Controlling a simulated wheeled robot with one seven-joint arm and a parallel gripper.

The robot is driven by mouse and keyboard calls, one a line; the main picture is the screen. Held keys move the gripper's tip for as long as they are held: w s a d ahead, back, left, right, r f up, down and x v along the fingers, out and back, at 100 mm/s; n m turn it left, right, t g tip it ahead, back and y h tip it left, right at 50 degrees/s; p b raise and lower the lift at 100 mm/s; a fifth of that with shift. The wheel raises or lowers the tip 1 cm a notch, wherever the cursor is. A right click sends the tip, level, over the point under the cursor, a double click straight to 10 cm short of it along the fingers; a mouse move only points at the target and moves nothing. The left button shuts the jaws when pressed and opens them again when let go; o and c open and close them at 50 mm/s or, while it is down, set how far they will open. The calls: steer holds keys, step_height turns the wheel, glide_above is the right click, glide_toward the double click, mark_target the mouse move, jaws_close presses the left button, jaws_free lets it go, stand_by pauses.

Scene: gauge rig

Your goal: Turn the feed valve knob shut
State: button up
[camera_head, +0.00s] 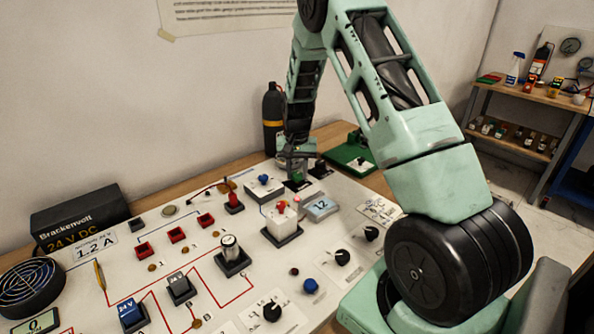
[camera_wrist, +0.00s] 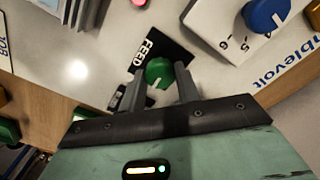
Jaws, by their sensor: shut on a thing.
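The feed valve knob (camera_wrist: 159,72) is a round green knob with a white pointer line, beside a black label reading FEED in the wrist view. My gripper (camera_wrist: 157,84) has one finger on each side of the knob and is shut on it. The pointer line runs toward the lower left in the wrist view. In the head view my gripper (camera_head: 297,165) reaches down to the far right part of the white panel (camera_head: 350,262), and the knob shows only as a small green patch between the fingers.
A blue knob on a white box (camera_head: 264,184) stands close to my gripper; its blue knob (camera_wrist: 266,14) also shows in the wrist view. A black bottle (camera_head: 273,120) stands behind, and a green board (camera_head: 352,155) lies to the right.

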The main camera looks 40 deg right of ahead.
mark_target(297, 173)
steer(key=shift+w+r, duration=0.1)
stand_by(0.3)
steer(key=o, duration=1)
steer(key=shift+c, duration=0.2)
step_height(297, 173, up, 17)
steer(key=b, duration=0.2)
steer(key=shift+r, duration=0.2)
